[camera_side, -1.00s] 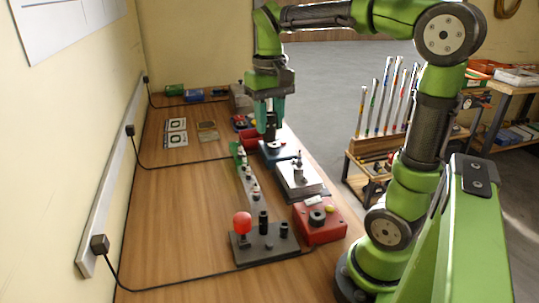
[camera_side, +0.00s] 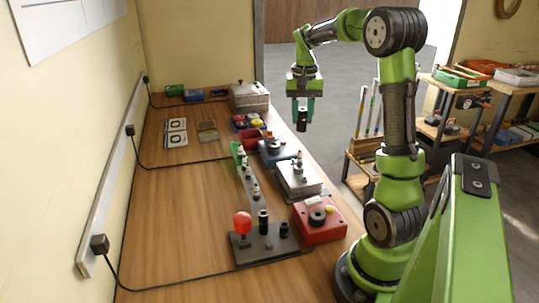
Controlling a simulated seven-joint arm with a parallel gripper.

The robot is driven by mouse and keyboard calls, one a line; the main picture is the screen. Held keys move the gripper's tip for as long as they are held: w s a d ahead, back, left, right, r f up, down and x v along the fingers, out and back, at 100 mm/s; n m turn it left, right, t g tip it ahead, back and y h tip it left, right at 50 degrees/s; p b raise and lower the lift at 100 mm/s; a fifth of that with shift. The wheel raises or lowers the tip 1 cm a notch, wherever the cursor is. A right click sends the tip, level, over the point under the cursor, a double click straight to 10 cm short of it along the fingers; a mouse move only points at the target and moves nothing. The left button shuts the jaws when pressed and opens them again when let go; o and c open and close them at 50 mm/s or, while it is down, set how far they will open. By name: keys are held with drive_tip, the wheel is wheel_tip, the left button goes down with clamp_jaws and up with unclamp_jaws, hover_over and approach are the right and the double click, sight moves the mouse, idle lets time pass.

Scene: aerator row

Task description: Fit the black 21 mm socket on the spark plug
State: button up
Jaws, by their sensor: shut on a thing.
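My gripper (camera_side: 303,113) is shut on a black socket (camera_side: 302,124), which hangs upright between the green fingers. It is in the air, past the right edge of the bench in this view. A small upright piece with a pale tip, which may be the spark plug (camera_side: 299,166), stands on a grey metal block (camera_side: 312,186) below my gripper and well apart from the socket. Several similar small upright pieces stand along a narrow grey strip (camera_side: 250,179). They are too small to tell apart.
A dark plate (camera_side: 246,256) carries a red ball (camera_side: 242,222) and two black cylinders (camera_side: 263,222). The bench's left side (camera_side: 170,220) is mostly clear, apart from cables.

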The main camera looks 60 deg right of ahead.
sight(301, 128)
drive_tip(key=shift+f, duration=2.55)
drive_tip(key=shift+f, duration=0.35)
drive_tip(key=shift+f, duration=2.75)
drive_tip(key=shift+f, duration=0.1)
drive_tip(key=o, duration=1.1)
drive_tip(key=shift+r, duration=3.5)
